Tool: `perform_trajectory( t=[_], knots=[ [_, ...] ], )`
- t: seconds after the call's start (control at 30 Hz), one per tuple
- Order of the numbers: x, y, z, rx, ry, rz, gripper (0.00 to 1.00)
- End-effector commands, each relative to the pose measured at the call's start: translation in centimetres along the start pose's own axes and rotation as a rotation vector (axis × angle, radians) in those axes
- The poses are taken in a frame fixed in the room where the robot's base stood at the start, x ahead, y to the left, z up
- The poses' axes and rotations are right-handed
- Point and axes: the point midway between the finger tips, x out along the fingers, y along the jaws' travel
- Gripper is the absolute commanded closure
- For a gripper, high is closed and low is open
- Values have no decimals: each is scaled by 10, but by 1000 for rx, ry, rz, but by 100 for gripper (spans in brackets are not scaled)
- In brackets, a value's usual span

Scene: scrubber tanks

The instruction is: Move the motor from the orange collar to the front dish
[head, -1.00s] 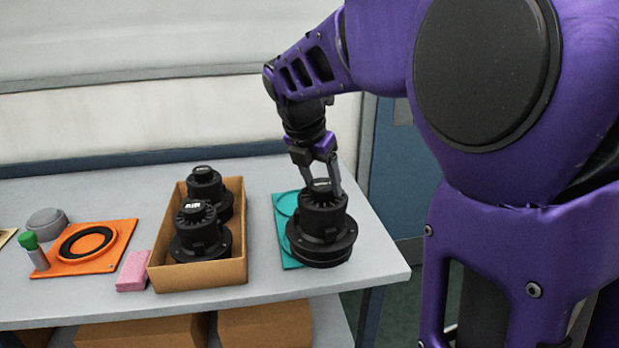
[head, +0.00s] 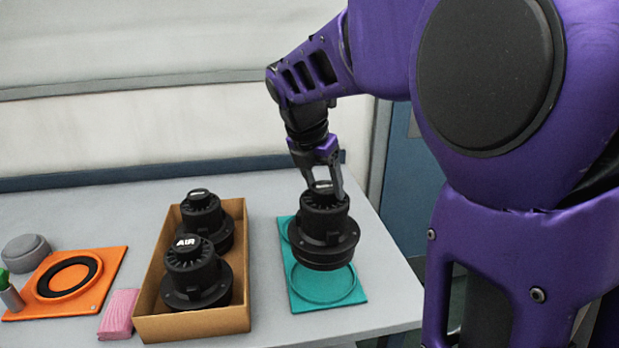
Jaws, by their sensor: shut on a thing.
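My gripper (head: 326,192) is shut on the top of a black finned motor (head: 325,228) and holds it upright. The motor appears over the teal plate (head: 345,304), seemingly raised, though the gap below it is hard to judge. The plate's front round dish (head: 323,288) shows empty below the motor in the picture, its far edge hidden by the motor. A second round outline behind is mostly hidden. The orange collar plate (head: 108,262) at the left carries a black ring (head: 68,277) with no motor in it.
A cardboard box (head: 195,325) with two similar black motors (head: 197,275) stands left of the teal plate. The table's right edge is close to the plate.

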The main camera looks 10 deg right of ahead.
Motion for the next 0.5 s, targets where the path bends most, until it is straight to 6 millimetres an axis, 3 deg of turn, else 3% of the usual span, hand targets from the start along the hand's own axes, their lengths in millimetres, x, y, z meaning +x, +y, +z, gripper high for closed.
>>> perform_trajectory(
  t=[0.5],
  knots=[
    [31,1,-12,1,-5,5,100]
  ],
)
